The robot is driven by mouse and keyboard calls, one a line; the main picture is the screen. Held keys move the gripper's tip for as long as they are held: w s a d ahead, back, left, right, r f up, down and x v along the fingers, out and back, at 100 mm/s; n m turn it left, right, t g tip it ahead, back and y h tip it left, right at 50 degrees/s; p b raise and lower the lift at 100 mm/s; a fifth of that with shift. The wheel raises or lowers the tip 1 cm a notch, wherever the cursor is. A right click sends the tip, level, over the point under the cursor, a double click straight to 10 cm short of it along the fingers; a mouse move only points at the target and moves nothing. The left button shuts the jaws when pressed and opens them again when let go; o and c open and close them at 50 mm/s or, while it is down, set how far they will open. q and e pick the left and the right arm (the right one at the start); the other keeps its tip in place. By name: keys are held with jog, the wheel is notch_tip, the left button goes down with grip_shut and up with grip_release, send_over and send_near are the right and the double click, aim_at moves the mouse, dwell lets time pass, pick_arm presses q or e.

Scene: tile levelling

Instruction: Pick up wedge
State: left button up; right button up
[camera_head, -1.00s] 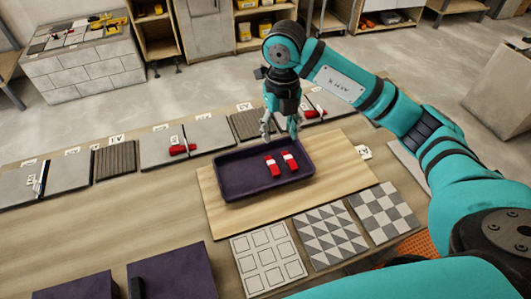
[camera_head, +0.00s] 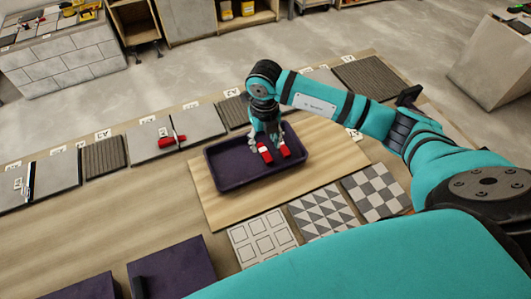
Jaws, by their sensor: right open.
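Two red wedges, each with a pale band, lie in the dark purple tray (camera_head: 228,177). The left wedge (camera_head: 265,153) is beside my gripper and the right wedge (camera_head: 292,148) is partly hidden by it. My right gripper (camera_head: 266,142) reaches down over the tray with its fingers open at the wedges. I cannot tell whether the fingers touch one. Another red wedge (camera_head: 168,145) lies by the seam between two grey tiles at the left. My left gripper is not in view.
The tray stands on a light wooden board (camera_head: 212,209). Patterned tiles, including a checkered one (camera_head: 376,192), lie in front of it. A row of grey and ribbed tiles (camera_head: 105,157) lines the table's far side. Dark purple boxes (camera_head: 170,268) stand at the front left.

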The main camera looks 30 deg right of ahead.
aim_at(267, 155)
jog(key=f, duration=0.3)
jog(key=f+p, duration=0.1)
jog(key=f, duration=0.1)
jog(key=shift+s+d+f, duration=0.1)
jog(key=shift+s, duration=0.3)
jog(key=c, duration=0.9)
